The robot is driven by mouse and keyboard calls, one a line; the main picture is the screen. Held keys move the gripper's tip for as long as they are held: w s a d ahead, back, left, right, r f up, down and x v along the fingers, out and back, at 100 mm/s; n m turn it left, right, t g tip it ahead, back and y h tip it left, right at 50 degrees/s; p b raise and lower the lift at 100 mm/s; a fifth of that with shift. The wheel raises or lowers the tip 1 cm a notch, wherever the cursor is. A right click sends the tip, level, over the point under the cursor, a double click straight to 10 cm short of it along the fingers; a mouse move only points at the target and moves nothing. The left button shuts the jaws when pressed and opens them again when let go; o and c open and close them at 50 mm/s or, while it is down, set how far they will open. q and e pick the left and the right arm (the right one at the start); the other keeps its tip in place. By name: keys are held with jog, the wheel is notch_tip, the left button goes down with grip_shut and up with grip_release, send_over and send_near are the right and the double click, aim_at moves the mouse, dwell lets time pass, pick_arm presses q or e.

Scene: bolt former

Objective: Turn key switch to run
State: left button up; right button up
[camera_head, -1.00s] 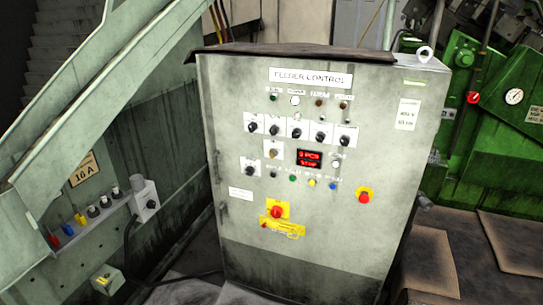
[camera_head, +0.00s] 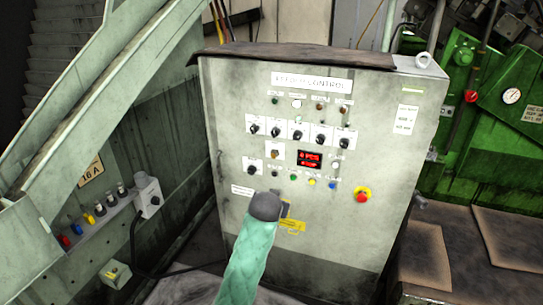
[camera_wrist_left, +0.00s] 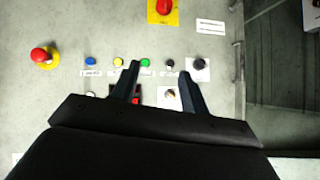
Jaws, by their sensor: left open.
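The grey feeder control cabinet (camera_head: 330,230) stands in the middle of the head view. The key switch (camera_head: 274,154) is on a white plate left of the red display (camera_head: 309,158). In the wrist view, which shows the panel upside down, the key switch (camera_wrist_left: 170,97) lies between my left fingers, partly cut off by the gripper body. My left gripper (camera_wrist_left: 160,69) is open and empty, with its fingers apart in front of the panel. In the head view my left gripper (camera_head: 284,210) is low before the cabinet, its fingers mostly hidden. My right gripper is out of view.
A row of black selector knobs (camera_head: 298,134) sits above the key switch. A black knob (camera_head: 252,170) is below left of it. Coloured buttons (camera_head: 312,182) and a red emergency stop (camera_head: 362,195) lie lower. A green sloping frame (camera_head: 110,110) stands left.

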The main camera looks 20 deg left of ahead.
pick_arm(q)
jog(key=w+a+r+t+y, duration=0.1)
jog(key=w+a+r+y, duration=0.15)
jog(key=w, duration=0.35)
jog(key=m+t, duration=0.5)
jog(key=t, duration=0.1)
send_near(273, 158)
jog(key=x, duration=0.2)
jog(key=p+x, duration=0.3)
jog(key=x, duration=0.3)
jog(key=shift+w+a+r, duration=0.1)
jog(key=shift+w+a, duration=0.05)
jog(key=shift+w, duration=0.15)
jog(key=shift+w+a, duration=0.1)
jog(key=shift+w, duration=0.3)
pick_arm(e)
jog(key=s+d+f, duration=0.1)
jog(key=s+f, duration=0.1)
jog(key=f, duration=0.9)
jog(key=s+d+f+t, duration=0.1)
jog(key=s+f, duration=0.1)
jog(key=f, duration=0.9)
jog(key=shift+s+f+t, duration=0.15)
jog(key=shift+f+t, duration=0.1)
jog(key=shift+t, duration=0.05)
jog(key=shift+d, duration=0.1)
pick_arm(q)
jog(key=c, duration=1)
